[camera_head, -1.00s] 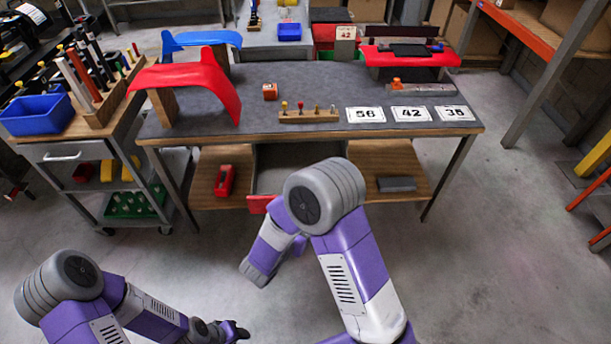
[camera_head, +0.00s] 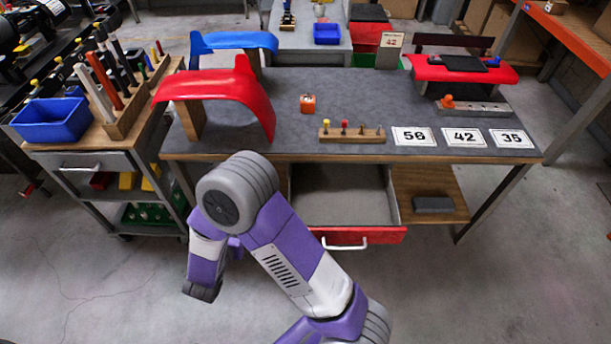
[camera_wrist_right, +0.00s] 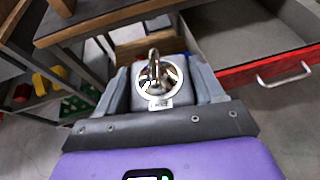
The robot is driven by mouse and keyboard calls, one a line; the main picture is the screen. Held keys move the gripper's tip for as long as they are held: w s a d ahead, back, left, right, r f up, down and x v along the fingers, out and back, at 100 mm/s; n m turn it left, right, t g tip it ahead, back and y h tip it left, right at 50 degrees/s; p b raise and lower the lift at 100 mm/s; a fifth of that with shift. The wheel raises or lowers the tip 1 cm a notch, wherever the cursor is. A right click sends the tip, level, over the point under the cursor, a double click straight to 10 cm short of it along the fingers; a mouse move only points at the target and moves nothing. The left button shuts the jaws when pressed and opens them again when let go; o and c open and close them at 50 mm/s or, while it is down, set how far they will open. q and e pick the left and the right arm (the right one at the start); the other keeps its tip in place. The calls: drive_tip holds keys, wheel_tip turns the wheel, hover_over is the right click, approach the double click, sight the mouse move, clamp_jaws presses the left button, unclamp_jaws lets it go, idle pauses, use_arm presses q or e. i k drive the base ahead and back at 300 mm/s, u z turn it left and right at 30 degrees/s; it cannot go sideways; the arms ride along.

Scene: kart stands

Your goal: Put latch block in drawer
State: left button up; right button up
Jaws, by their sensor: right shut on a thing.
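My right gripper (camera_wrist_right: 157,80) is shut on a grey block with a shiny round metal fitting and a ring (camera_wrist_right: 155,72), which I take to be the latch block. A small white label shows on it. In the head view my right arm reaches down in front of the table's left part; its gripper and the block cannot be made out there. The drawer (camera_head: 385,236) under the table is pulled open, with a red front and a pale handle. Its visible inside is empty. In the right wrist view the drawer (camera_wrist_right: 240,73) lies right of the gripper, apart from the block. My left gripper is out of view.
A grey block (camera_head: 433,204) lies on the right lower shelf. A tool cart (camera_head: 75,160) stands left. Floor in front is clear.

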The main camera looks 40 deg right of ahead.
sight(341, 204)
drive_tip(key=z, duration=0.2)
drive_tip(key=i, duration=0.7)
drive_tip(key=z, duration=0.95)
drive_tip(key=i, duration=0.35)
drive_tip(key=z, duration=0.45)
